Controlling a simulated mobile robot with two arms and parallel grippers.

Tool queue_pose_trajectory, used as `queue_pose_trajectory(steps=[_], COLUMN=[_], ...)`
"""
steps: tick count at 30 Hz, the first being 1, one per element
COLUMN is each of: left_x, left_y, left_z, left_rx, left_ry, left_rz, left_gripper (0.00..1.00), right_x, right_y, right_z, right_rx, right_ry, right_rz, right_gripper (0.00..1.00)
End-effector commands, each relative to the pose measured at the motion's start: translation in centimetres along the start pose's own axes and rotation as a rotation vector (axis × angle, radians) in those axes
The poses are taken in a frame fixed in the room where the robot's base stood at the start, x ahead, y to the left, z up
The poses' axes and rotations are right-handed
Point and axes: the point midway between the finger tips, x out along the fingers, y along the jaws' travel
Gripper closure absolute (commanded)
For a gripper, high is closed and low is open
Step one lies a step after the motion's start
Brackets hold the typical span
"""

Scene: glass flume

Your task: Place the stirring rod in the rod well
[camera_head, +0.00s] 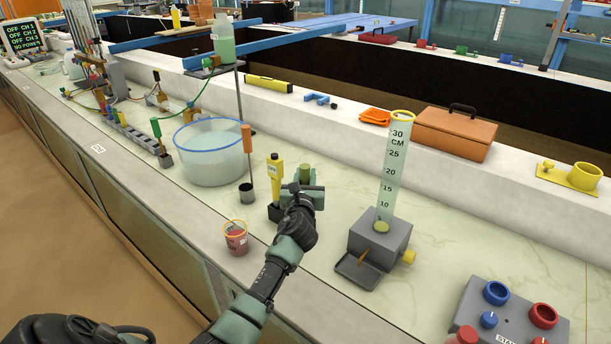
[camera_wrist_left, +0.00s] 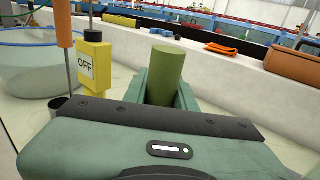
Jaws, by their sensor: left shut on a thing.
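A thin rod with an orange handle (camera_head: 247,139) stands upright in a small dark cup (camera_head: 246,194), which looks like the rod well. In the left wrist view the orange handle (camera_wrist_left: 63,24) is at the upper left, and the cup (camera_wrist_left: 60,103) is partly hidden by my gripper. My left gripper (camera_head: 305,190) is to the right of this rod and apart from it. It is shut on a green cylinder (camera_head: 304,172), which shows upright between the fingers in the left wrist view (camera_wrist_left: 167,72). My right gripper is not in view.
A yellow switch box (camera_head: 275,179) marked OFF stands just left of my gripper. A red cup (camera_head: 236,239) is near the front edge. A round water tub (camera_head: 209,154) is behind left, and a graduated tube on a grey base (camera_head: 380,240) is to the right.

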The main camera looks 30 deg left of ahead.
Motion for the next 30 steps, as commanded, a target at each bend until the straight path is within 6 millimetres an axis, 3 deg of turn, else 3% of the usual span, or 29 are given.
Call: queue_pose_trajectory(steps=[4,5,6,7,16,21,30], left_x=[0.0,0.0,0.0,0.0,0.0,-0.1,-6.8], left_y=[0.0,0.0,0.0,0.0,0.0,0.0,0.0], left_z=[-0.1,-0.2,-0.2,-0.2,-0.1,1.8,0.9], left_rx=[0.001,0.001,0.001,0.001,0.0,-0.005,0.0], left_ry=[-0.001,0.0,0.0,0.0,0.0,-0.001,0.001], left_rz=[0.0,0.0,0.0,0.0,0.0,0.0,-0.002], left_gripper=[1.0,0.68,0.57,0.52,0.52,0.52,0.52], right_x=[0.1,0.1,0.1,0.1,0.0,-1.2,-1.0], right_y=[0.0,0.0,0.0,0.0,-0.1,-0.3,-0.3], right_z=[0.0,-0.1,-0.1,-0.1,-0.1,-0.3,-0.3], right_rx=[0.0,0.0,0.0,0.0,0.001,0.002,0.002], right_ry=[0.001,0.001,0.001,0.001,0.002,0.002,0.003], right_rz=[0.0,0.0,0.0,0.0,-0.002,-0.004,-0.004], right_gripper=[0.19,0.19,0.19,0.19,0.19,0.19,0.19])
